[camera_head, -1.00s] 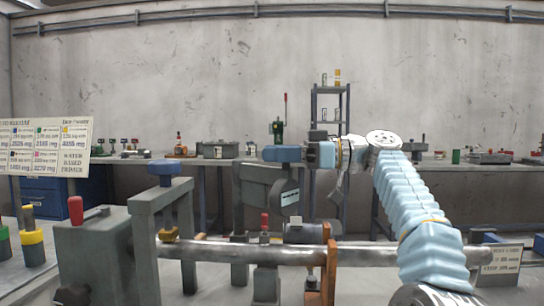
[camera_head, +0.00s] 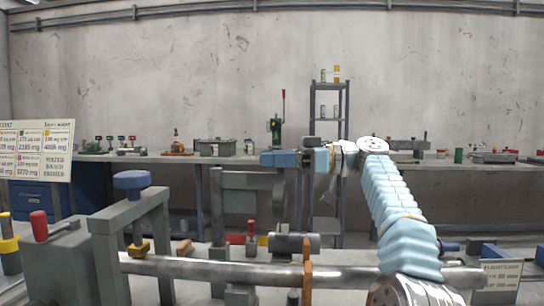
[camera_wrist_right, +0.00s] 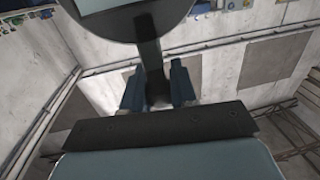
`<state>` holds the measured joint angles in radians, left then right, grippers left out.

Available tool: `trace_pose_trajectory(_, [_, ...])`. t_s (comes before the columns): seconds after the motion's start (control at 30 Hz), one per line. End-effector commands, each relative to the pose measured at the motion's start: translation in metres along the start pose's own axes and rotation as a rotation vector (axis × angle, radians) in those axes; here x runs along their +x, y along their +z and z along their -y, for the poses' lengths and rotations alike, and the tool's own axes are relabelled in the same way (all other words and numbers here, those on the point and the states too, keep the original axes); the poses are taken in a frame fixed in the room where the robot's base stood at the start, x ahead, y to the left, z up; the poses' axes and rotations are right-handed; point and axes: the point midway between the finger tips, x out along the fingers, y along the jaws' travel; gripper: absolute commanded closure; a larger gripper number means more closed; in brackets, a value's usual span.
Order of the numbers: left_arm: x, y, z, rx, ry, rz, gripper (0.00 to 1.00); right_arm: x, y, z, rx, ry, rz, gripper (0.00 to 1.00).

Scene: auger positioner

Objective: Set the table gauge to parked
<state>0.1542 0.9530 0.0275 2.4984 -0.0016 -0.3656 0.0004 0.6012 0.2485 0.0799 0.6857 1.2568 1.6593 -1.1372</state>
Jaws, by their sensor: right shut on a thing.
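My right gripper (camera_head: 270,158) comes in from the right, above the bench, its blue fingers pointing left. In the right wrist view its two blue fingers (camera_wrist_right: 158,88) are shut on a dark bar (camera_wrist_right: 150,62). The bar leads to a round disc with a pale face (camera_wrist_right: 122,6), which looks like the table gauge. I cannot read the gauge's setting. My left gripper is not in view.
A long metal shaft (camera_head: 215,268) runs across the front, through an orange upright (camera_head: 307,272). A grey stand with a blue knob (camera_head: 131,180) and a red-handled box (camera_head: 39,226) stand at the left. A sign (camera_head: 35,150) is behind them. A shelf rack (camera_head: 329,86) stands behind.

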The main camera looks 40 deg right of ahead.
Motion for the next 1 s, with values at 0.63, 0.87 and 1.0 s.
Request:
trace_pose_trajectory(0.63, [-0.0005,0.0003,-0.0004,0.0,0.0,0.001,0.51,-0.0007,-0.0011,-0.0003,-0.003,0.001,-0.001,0.48])
trace_pose_trajectory(0.87, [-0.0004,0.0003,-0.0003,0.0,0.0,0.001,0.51,-0.0002,-0.0006,-0.0002,-0.002,-0.001,-0.001,0.48])
trace_pose_trajectory(1.0, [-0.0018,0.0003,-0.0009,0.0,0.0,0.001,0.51,-0.0068,-0.001,-0.0006,-0.001,-0.001,-0.001,0.48])
